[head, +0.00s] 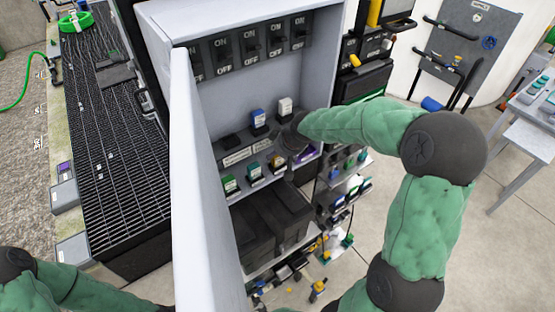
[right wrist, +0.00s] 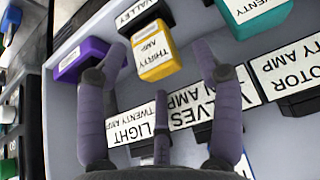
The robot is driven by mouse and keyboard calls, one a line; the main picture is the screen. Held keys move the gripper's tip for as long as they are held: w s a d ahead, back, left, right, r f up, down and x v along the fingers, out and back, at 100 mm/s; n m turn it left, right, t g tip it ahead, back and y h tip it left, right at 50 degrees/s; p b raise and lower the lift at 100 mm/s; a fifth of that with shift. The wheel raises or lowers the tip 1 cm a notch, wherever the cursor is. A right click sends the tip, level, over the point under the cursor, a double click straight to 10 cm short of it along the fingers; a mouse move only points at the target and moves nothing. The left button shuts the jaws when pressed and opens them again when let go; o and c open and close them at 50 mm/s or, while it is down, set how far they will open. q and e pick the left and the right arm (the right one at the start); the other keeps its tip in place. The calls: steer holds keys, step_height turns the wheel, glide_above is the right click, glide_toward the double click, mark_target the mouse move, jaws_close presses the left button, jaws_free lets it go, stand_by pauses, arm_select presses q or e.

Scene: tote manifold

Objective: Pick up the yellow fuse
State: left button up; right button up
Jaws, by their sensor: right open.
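The yellow fuse (right wrist: 154,54), with a white label reading "THIRTY AMP", sits upside down in the right wrist view, in the fuse panel. In the head view it is a small yellow block (head: 277,161) in the lower fuse row of the open cabinet. My right gripper (head: 291,138) reaches into the cabinet beside that row. In the right wrist view its purple-grey fingers (right wrist: 159,62) are open, one on each side of the yellow fuse with gaps between, and a third finger is below. My left arm shows at the lower left; its gripper cannot be seen.
A purple fuse (right wrist: 90,60) stands close to the left finger, and a teal fuse (right wrist: 256,20) is at the upper right. The cabinet door (head: 200,190) stands open at the left.

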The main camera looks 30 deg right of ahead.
steer(key=shift+c, duration=0.3)
steer(key=c, duration=1.2)
steer(key=shift+c, duration=0.2)
steer(key=shift+r, duration=0.15)
steer(key=shift+w+r, duration=0.1)
steer(key=shift+r, duration=0.5)
steer(key=s+r+b, duration=0.3)
steer(key=s+r, duration=0.8)
steer(key=s, duration=0.3)
steer(key=shift+a+r+b, duration=0.25)
steer(key=shift+b, duration=0.15)
steer(key=shift+s+r, duration=0.1)
